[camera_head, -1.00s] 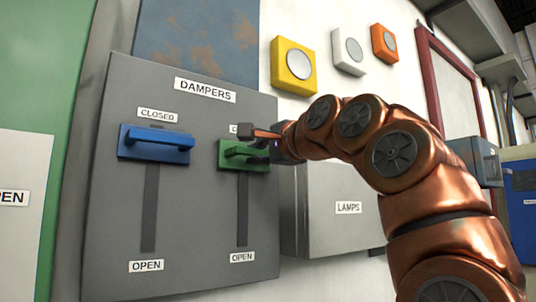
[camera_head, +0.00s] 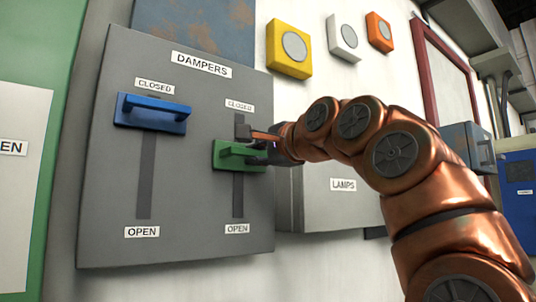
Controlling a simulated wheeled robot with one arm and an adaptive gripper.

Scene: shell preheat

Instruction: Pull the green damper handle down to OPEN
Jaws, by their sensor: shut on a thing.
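The green damper handle (camera_head: 228,155) sits in the upper half of its slot on the grey dampers panel (camera_head: 112,215), below the CLOSED label (camera_head: 240,106). A stretch of bare slot shows above it, and more slot runs down to the OPEN label (camera_head: 237,228). My gripper (camera_head: 247,145) reaches in from the right and is shut on the green handle; the handle partly hides its lower finger. The blue damper handle (camera_head: 150,113) sits on the left slot, near its CLOSED label.
A grey lamps box (camera_head: 345,205) stands right of the panel, below my arm. Yellow, white and orange boxes with round faces (camera_head: 289,47) are on the wall above. The panel surface below the green handle is free.

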